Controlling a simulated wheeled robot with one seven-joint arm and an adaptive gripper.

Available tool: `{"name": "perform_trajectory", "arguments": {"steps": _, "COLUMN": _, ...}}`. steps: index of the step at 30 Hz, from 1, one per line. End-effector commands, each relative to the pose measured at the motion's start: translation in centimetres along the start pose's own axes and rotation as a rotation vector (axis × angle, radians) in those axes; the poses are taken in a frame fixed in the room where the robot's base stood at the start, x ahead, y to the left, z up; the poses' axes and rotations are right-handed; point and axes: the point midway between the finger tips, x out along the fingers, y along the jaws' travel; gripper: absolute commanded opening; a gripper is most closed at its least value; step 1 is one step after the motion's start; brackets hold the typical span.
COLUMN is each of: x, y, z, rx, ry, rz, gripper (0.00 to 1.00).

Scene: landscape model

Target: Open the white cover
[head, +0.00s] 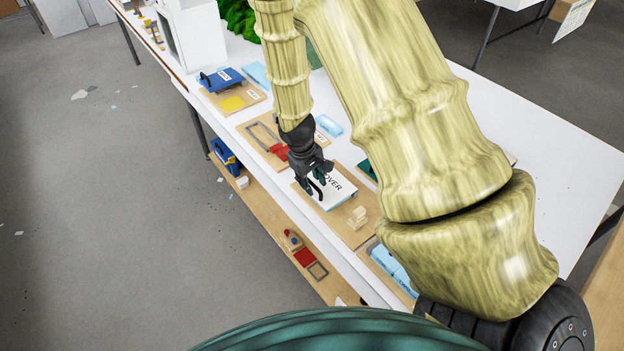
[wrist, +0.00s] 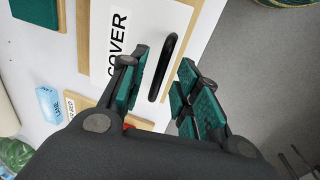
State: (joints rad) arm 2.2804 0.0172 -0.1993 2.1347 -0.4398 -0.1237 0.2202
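The white cover (head: 337,197) lies flat on a wooden board on the white table in the head view, with "COVER" printed on it. It also shows in the wrist view (wrist: 140,22), with a black bar handle (wrist: 164,62) along one edge. My gripper (head: 317,187) is above the handle side of the cover. In the wrist view my gripper (wrist: 163,75) is open, with green-padded fingers apart and the handle showing in the gap between them. Nothing is held. Whether the fingers reach down to the handle's height is not clear.
A board with a red piece and grey frame (head: 265,135) is beside my gripper. A pale wooden block (head: 357,217) sits in front of the cover. Blue items (head: 393,266) lie nearer me. A lower shelf (head: 262,212) runs under the table edge. Open floor (head: 110,220) is at left.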

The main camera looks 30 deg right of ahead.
Motion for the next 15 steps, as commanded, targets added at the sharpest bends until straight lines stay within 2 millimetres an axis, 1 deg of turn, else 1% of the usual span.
{"name": "perform_trajectory", "arguments": {"steps": 9, "x": 0.16, "y": 0.01, "z": -0.02, "rx": 0.0, "ry": 0.001, "rz": 0.0, "gripper": 0.32}}
{"name": "perform_trajectory", "arguments": {"steps": 10, "x": 0.15, "y": 0.01, "z": -0.02, "rx": 0.0, "ry": 0.001, "rz": 0.0, "gripper": 0.3}}
{"name": "perform_trajectory", "arguments": {"steps": 15, "x": 0.15, "y": 0.0, "z": -0.02, "rx": 0.0, "ry": 0.001, "rz": 0.0, "gripper": 0.0}}
